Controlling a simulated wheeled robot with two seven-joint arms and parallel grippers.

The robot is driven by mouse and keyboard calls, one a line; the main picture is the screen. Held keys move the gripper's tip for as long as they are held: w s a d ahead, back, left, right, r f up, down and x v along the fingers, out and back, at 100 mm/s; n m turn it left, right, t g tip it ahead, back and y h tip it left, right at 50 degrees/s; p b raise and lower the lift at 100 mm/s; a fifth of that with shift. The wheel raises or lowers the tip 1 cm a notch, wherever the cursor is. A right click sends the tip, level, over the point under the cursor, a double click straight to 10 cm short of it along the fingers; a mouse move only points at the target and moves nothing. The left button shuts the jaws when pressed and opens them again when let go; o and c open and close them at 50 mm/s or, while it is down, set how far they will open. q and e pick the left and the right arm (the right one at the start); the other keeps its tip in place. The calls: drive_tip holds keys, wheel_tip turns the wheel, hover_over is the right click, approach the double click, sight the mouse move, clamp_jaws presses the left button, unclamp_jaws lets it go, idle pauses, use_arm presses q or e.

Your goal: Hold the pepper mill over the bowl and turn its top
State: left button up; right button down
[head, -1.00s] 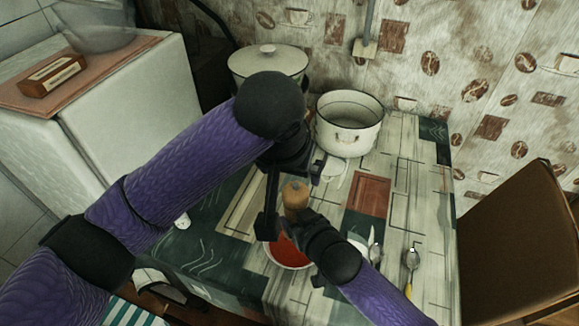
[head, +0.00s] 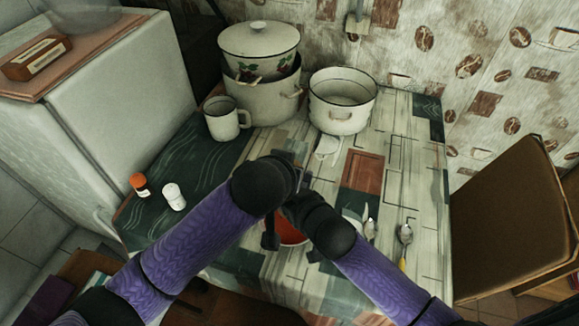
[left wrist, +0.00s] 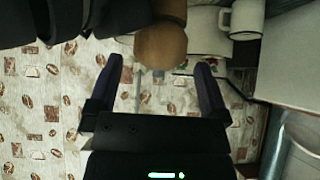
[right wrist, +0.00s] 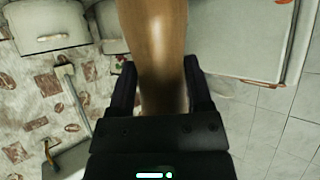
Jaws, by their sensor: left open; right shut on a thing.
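The wooden pepper mill (right wrist: 158,45) stands between the fingers of my right gripper (right wrist: 160,72), which is shut on its body. In the left wrist view, the mill's rounded wooden top (left wrist: 160,46) shows just past the fingertips of my left gripper (left wrist: 158,66). My left gripper is open, its fingers spread to either side of the top without visible contact. In the head view, my arms meet above the bowl of red food (head: 289,231) and hide the mill and part of the bowl.
A white mug (head: 226,119), a lidded pot stack (head: 262,90) and an open enamel pot (head: 342,112) stand at the back. An orange-capped jar (head: 140,185) and a white shaker (head: 174,197) are at left. Spoons (head: 404,234) lie right of the bowl. A chair (head: 505,215) stands at right.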

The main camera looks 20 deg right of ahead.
use_arm(q)
drive_tip(key=x, duration=0.3)
drive_tip(key=shift+w+d+f, duration=0.1)
drive_tip(key=shift+w+f, duration=0.05)
drive_tip(key=shift+f, duration=0.05)
